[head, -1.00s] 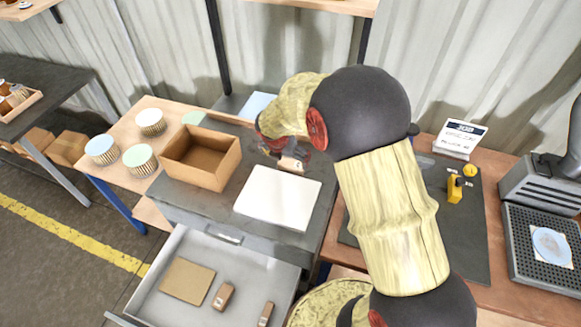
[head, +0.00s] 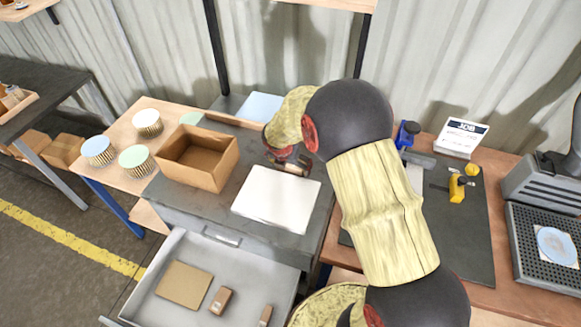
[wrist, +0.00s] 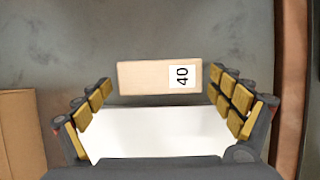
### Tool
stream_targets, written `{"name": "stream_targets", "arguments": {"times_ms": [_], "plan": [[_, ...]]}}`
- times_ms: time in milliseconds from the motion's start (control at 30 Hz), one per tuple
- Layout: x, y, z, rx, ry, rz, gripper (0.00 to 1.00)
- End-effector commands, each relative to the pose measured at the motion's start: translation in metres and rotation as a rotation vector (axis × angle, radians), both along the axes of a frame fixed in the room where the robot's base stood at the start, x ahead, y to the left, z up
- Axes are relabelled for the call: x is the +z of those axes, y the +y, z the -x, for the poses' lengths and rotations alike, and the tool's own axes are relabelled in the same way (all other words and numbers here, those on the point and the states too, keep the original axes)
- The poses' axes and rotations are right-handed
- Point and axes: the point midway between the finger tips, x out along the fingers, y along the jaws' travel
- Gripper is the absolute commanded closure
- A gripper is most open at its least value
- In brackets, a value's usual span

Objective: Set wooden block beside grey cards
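The wooden block (wrist: 145,77), pale and labelled "40", lies on the dark grey worktop just behind a white flat sheet or stack (wrist: 155,130). In the head view the block (head: 291,169) shows small, partly covered by my gripper (head: 284,160). In the wrist view my gripper (wrist: 162,88) is open, its yellow-padded fingers to the left and right of the block, with gaps on both sides. Nothing is held. I cannot make out grey cards for sure; a pale grey flat piece (head: 414,178) on the right-hand mat is partly hidden by my arm.
An open cardboard box (head: 198,160) stands left of the white sheet (head: 276,198). Below, an open drawer (head: 160,300) holds a tan card (head: 184,285) and two small brown blocks. Ribbed round cartridges (head: 137,161) stand at left. A sign (head: 460,137) and yellow tool (head: 457,188) are at right.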

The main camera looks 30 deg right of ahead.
Motion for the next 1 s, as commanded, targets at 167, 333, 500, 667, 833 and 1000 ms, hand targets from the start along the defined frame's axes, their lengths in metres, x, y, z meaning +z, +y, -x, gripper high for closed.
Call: {"name": "stream_targets", "arguments": {"times_ms": [167,333,500,667,833,1000], "plan": [[-0.0002,0.0002,0.0002,0.0,0.0,0.0,0.2],[-0.0002,0.0002,0.0002,0.0,0.0,0.0,0.3],[-0.0002,0.0002,0.0002,0.0,0.0,0.0,0.39],[-0.0002,0.0002,0.0002,0.0,0.0,0.0,0.48],[-0.0001,0.0002,0.0001,0.0,0.0,0.0,0.56],[0.0016,0.0002,-0.0001,0.0,0.0,0.0,0.56]]}}
